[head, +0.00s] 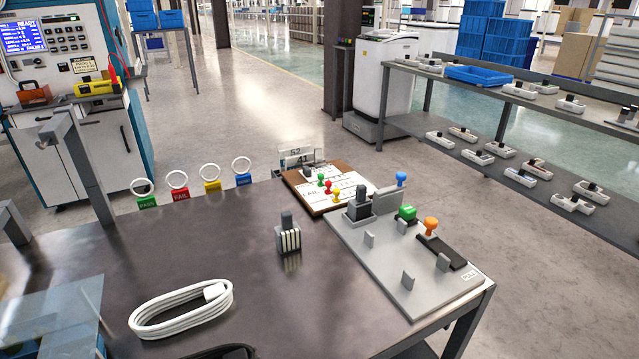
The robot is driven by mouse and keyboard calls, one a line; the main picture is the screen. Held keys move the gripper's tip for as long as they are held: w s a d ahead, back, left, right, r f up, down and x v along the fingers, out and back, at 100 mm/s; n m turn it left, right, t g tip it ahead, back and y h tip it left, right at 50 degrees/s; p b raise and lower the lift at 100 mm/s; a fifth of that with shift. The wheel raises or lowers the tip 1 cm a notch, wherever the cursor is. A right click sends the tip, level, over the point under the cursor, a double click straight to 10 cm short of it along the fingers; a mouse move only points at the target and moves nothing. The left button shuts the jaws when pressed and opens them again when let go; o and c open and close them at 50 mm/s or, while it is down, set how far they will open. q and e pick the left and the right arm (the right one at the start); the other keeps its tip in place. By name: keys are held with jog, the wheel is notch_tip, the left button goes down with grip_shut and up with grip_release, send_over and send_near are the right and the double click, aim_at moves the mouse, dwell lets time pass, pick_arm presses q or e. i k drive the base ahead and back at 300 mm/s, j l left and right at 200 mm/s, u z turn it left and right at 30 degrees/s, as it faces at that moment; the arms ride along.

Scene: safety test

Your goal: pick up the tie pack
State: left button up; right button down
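A small dark block with pale upright stripes and a grey tab on top (288,238) stands upright near the middle of the dark table (225,235). It looks most like the tie pack, though no label on it can be read. Nothing touches it, and there is bare table around it. Neither of my grippers can be made out in the head view.
A coiled white cable (147,328) lies at the front left. A grey fixture board (385,279) with colored knobs fills the right side. A clipboard (308,190) with colored pins lies behind. Colored ring tags (181,195) line the back edge. A dark curved object is cut off at the bottom.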

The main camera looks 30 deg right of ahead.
aim_at(358, 209)
jog(key=z, duration=1.1)
